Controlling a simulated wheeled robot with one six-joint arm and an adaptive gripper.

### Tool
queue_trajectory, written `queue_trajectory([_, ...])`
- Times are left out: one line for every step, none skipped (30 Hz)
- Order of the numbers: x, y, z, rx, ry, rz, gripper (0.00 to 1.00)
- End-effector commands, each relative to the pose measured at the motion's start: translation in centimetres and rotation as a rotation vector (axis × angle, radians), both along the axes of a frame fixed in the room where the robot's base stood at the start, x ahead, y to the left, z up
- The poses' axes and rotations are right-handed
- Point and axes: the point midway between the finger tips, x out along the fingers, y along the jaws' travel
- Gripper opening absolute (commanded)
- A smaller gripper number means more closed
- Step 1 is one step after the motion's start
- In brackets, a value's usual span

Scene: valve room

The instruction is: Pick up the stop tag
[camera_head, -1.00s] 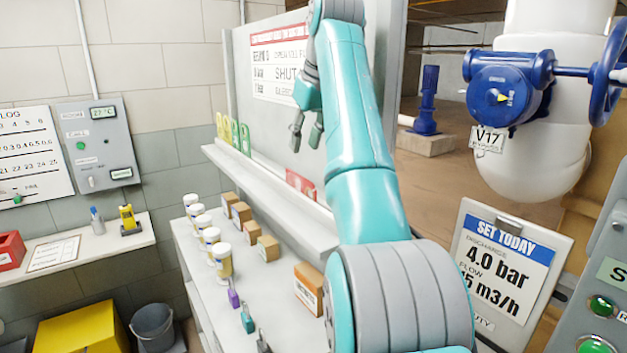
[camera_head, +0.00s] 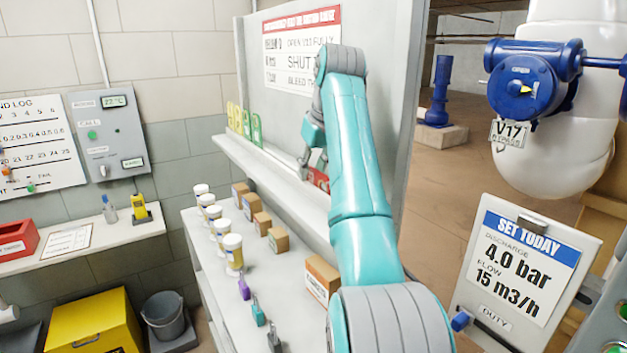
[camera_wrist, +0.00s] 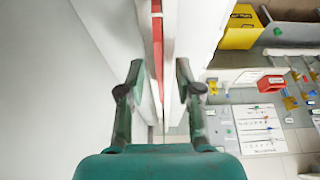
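Red tags (camera_head: 318,180) stand on the narrow upper shelf against the board, partly hidden behind my gripper and arm. No lettering on them is readable, so I cannot confirm which is the stop tag. In the wrist view a thin red edge (camera_wrist: 157,45) runs between the fingers, seen nearly edge-on. In the wrist view my gripper (camera_wrist: 159,75) is open, with one finger on each side of the red edge and a gap to each.
Green and yellow tags (camera_head: 243,123) stand further left on the upper shelf (camera_head: 275,165). The white board (camera_head: 385,95) rises close behind. The lower bench holds white-capped jars (camera_head: 233,252), cardboard boxes (camera_head: 278,240) and padlocks (camera_head: 257,312).

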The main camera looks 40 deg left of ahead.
Motion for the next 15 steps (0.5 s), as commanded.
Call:
queue_trajectory([0.01,0.14,-0.30,0.001,-0.001,0.001,0.34])
queue_trajectory([0.02,0.19,-0.39,0.002,-0.001,0.001,0.34])
queue_trajectory([0.03,0.21,-0.43,0.001,-0.002,0.001,0.34])
queue_trajectory([0.04,0.22,-0.44,0.001,-0.002,0.001,0.34])
queue_trajectory([0.04,0.22,-0.42,0.001,-0.002,0.001,0.34])
queue_trajectory([0.03,0.21,-0.42,0.001,-0.002,0.001,0.34])
queue_trajectory([0.03,0.21,-0.42,0.002,-0.001,0.001,0.34])
queue_trajectory([0.02,0.21,-0.42,0.002,-0.001,0.001,0.34])
queue_trajectory([0.02,0.21,-0.42,0.002,-0.001,0.001,0.24])
queue_trajectory([0.02,0.21,-0.42,0.002,-0.001,0.001,0.17])
queue_trajectory([0.02,0.21,-0.41,0.002,-0.001,0.001,0.09])
queue_trajectory([0.02,0.21,-0.41,0.002,-0.001,0.001,0.00])
queue_trajectory([0.02,0.21,-0.41,0.002,-0.001,0.001,0.00])
queue_trajectory([0.02,0.21,-0.41,0.002,-0.001,0.001,0.00])
queue_trajectory([0.02,0.21,-0.41,0.002,-0.001,0.001,0.00])
